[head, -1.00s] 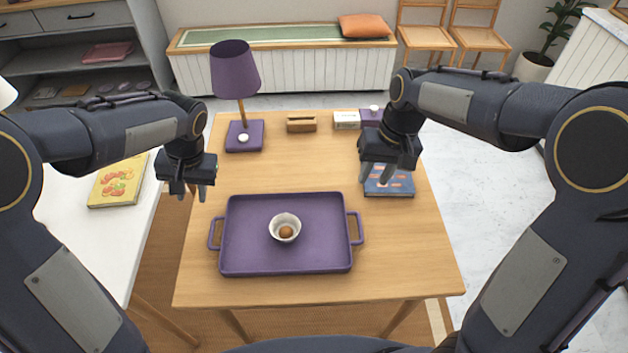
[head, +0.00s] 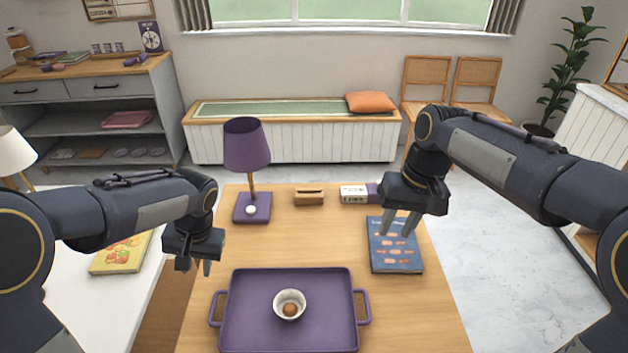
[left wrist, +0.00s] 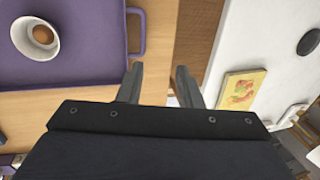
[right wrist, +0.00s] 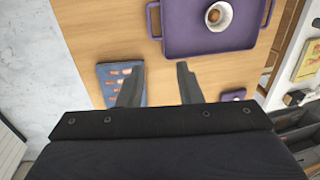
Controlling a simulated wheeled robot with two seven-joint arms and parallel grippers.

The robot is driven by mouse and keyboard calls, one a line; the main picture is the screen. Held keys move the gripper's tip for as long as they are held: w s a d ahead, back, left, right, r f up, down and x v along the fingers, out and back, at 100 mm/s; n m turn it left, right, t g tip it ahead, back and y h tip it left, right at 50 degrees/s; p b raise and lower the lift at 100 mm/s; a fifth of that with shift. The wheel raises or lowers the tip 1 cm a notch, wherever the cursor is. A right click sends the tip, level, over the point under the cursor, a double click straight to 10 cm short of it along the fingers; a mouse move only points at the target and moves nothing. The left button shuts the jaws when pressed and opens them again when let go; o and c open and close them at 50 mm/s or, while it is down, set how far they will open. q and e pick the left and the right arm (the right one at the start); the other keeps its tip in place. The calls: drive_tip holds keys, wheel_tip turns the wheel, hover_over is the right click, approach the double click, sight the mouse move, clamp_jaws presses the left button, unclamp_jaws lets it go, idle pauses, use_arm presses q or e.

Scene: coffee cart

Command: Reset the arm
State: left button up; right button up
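My left gripper (head: 195,266) is raised near the table's left edge, left of the purple tray. It is open and empty, with its two fingers apart in the left wrist view (left wrist: 158,85). My right gripper (head: 402,222) is raised over the blue book (head: 394,255) at the table's right side. It is open and empty, with its fingers apart in the right wrist view (right wrist: 157,85). Neither gripper touches anything that I can see.
The wooden table (head: 310,243) holds a purple tray (head: 246,320) with a white bowl (head: 289,298) containing a brown round thing. A purple lamp (head: 246,146), a wooden block (head: 309,196) and a white box (head: 353,193) stand at the back. A white table (head: 101,308) is at left.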

use_arm(q)
drive_tip(key=shift+s, duration=0.1)
use_arm(e)
drive_tip(key=shift+d, duration=0.1)
